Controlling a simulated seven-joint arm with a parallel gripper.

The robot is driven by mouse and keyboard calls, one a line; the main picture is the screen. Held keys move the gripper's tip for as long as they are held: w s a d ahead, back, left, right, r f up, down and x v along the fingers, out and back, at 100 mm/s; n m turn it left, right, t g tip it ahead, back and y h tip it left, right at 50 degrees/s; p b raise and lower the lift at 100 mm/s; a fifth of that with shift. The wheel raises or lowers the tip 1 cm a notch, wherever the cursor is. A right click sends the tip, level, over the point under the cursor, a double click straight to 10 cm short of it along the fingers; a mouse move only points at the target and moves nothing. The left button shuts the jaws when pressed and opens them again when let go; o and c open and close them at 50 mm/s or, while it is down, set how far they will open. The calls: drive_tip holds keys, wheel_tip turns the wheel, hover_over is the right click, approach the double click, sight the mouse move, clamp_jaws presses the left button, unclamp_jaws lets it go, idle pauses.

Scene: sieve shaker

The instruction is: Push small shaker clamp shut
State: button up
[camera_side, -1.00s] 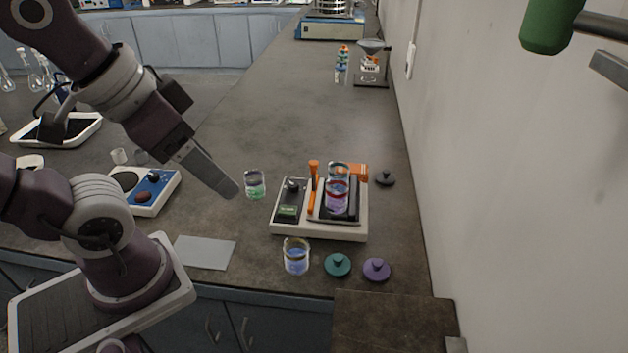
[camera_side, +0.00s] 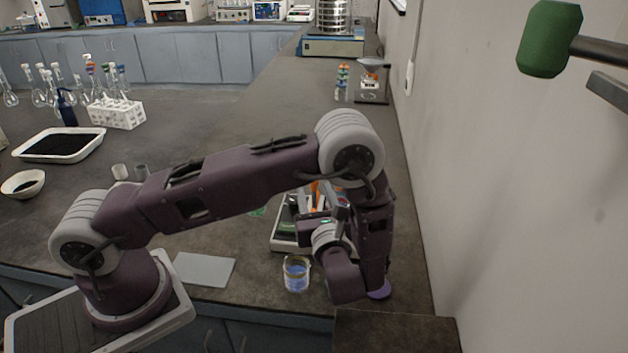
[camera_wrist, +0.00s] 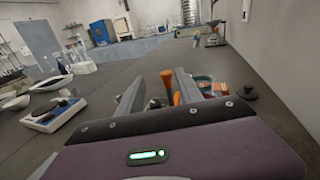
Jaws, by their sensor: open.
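The small shaker (camera_side: 283,244) stands on the bench in the side view, largely hidden behind my arm; its pale front left corner shows. An upright orange clamp handle (camera_wrist: 168,87) shows in the wrist view between my fingers, beyond or at their tips; I cannot tell whether they touch it. A second orange clamp part (camera_wrist: 221,88) lies to its right, beside a glass vessel (camera_wrist: 203,82) on the shaker. Some orange (camera_side: 315,189) also shows past my arm in the side view. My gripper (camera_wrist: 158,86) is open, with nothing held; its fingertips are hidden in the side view.
A grey plate (camera_side: 204,269) lies left.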

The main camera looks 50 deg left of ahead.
sight(314, 197)
drive_tip(key=shift+m+t, duration=0.4)
drive_tip(key=shift+t, duration=0.1)
drive_tip(key=x, duration=0.4)
drive_tip(key=f+x, duration=0.1)
drive_tip(key=x, duration=0.2)
drive_tip(key=shift+w+d, duration=0.2)
drive_tip(key=shift+w, duration=0.05)
clamp_jaws()
idle(0.6)
